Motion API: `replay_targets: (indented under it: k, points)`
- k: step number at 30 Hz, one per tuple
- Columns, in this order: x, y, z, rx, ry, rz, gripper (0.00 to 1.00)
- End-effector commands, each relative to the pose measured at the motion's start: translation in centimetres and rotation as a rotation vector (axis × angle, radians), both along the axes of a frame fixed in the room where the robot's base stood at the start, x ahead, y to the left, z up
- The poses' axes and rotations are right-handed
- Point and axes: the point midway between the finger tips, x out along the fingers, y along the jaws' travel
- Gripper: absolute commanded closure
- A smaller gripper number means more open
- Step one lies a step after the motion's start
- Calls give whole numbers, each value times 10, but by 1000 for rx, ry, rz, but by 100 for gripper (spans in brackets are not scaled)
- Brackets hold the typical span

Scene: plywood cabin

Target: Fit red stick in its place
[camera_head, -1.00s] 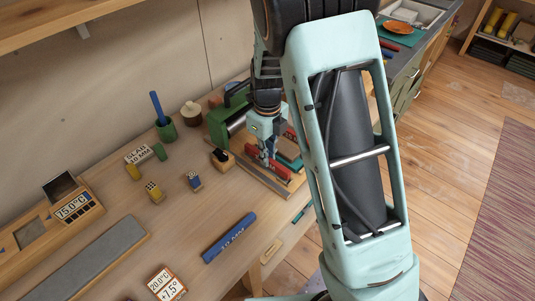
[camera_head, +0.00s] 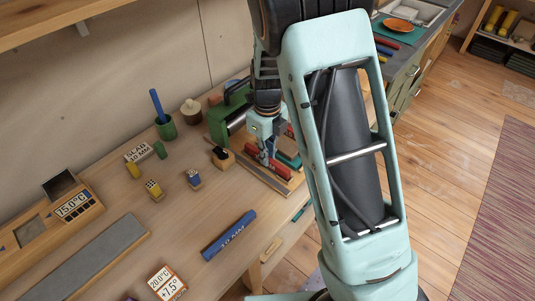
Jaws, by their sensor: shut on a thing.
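My gripper (camera_head: 266,157) points down at the wooden fixture beside the green machine on the workbench. It is shut, and a red bar, which looks like the red stick (camera_head: 282,173), shows on both sides of its fingertips. The bar lies low, close over or on the wooden base (camera_head: 264,178). I cannot tell whether it touches the base or sits in a slot. The fingers hide its middle, and my arm covers part of the fixture's right side.
The green machine (camera_head: 216,124) stands right behind the gripper. A small wooden block with a black top (camera_head: 222,157) is just left. A green cup (camera_head: 166,128) holds a blue stick.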

Motion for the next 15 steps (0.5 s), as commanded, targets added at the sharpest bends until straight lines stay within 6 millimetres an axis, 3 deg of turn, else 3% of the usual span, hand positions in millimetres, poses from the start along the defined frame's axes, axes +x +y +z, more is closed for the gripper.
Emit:
replay_targets:
  k: [15]
  points:
    - [0,0,-4,0,0,-1,100]
